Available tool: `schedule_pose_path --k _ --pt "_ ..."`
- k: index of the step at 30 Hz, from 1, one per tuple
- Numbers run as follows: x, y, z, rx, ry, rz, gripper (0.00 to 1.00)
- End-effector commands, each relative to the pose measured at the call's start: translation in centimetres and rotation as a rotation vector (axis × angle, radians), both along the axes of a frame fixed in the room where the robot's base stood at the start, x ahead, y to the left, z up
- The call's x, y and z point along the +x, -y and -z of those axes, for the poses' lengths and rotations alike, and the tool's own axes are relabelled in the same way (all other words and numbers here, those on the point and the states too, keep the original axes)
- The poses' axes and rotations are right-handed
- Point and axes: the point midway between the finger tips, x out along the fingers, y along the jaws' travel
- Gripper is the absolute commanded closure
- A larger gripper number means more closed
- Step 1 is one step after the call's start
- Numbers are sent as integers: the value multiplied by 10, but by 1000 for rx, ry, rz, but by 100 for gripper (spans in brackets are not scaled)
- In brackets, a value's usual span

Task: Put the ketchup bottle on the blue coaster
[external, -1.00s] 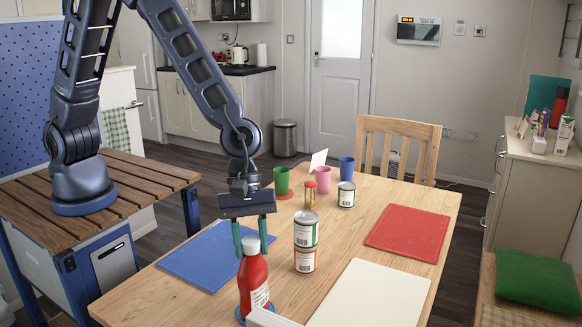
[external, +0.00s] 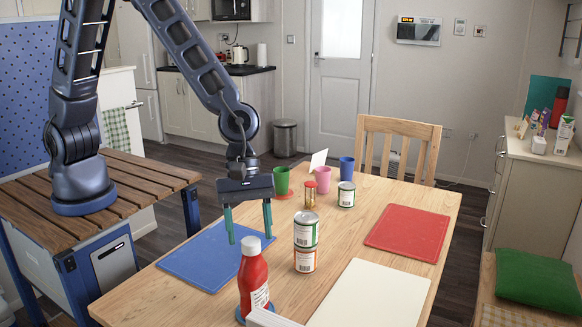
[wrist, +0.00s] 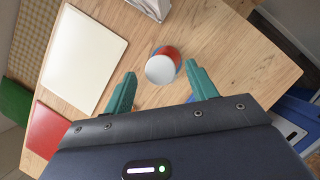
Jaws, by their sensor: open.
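The red ketchup bottle (external: 256,282) with a white cap stands upright near the front edge of the table. The blue coaster (external: 239,318) shows as a thin rim at its base, and the bottle appears to stand on it. In the wrist view the bottle's white cap (wrist: 160,70) faces the camera, with a blue edge of the coaster (wrist: 178,63) beside it. My gripper (external: 249,239) is open, with its teal fingers apart and empty, over the bottle around the cap's height. Most of the coaster is hidden by the bottle.
Two stacked cans (external: 305,240) stand just right of the bottle. A blue mat (external: 195,262) lies to the left, a cream mat (external: 370,295) and a red mat (external: 408,233) to the right. Cups and a smaller can (external: 346,195) stand farther back.

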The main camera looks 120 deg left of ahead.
Motion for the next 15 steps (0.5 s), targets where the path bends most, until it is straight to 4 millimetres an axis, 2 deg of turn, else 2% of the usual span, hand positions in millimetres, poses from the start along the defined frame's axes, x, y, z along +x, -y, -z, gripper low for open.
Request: schedule_pose_path --k 6,15 --pt "-11 -11 -40 0 5 1 43" --pt "-22 -22 -77 0 1 0 43"
